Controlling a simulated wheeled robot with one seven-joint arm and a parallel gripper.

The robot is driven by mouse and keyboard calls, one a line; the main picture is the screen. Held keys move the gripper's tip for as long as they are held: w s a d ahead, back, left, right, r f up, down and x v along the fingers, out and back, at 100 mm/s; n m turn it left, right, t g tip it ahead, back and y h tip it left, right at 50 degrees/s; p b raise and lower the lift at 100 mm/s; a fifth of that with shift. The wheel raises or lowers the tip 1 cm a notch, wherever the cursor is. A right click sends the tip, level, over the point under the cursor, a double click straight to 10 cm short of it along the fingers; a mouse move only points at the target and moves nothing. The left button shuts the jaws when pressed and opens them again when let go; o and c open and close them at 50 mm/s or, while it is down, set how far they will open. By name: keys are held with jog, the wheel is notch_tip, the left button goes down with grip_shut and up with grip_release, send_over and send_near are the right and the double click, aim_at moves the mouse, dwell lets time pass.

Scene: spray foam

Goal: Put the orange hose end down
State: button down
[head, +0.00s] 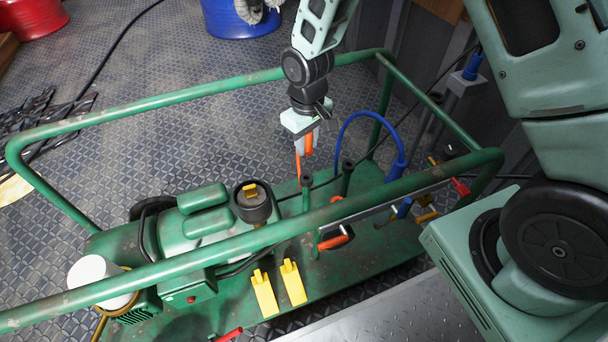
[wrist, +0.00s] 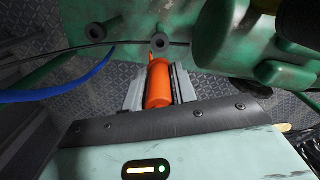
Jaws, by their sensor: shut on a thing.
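The orange hose end (wrist: 158,85) lies between the two fingers of my gripper (wrist: 158,90) in the wrist view. It points away from the gripper toward a green part with a round hole. In the head view my gripper (head: 305,135) hangs over the green cart, inside its tube frame. The orange hose end (head: 298,167) sticks down below the fingers there. The gripper is shut on it. Whether its lower tip touches anything below cannot be told.
The green tube frame (head: 180,95) surrounds a green compressor (head: 205,220). A blue hose (head: 352,120) arches right of my gripper. Two upright green posts with black tops (head: 347,165) stand close below. Yellow handles (head: 264,293) sit at the cart's front. Red and blue tubs (head: 240,20) stand behind.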

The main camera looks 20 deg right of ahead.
notch_tip(320, 180, down, 9)
jog(key=b, duration=0.4)
jog(key=shift+f, duration=0.65)
jog(key=c, duration=1.1)
grip_release()
jog(key=shift+r, duration=0.15)
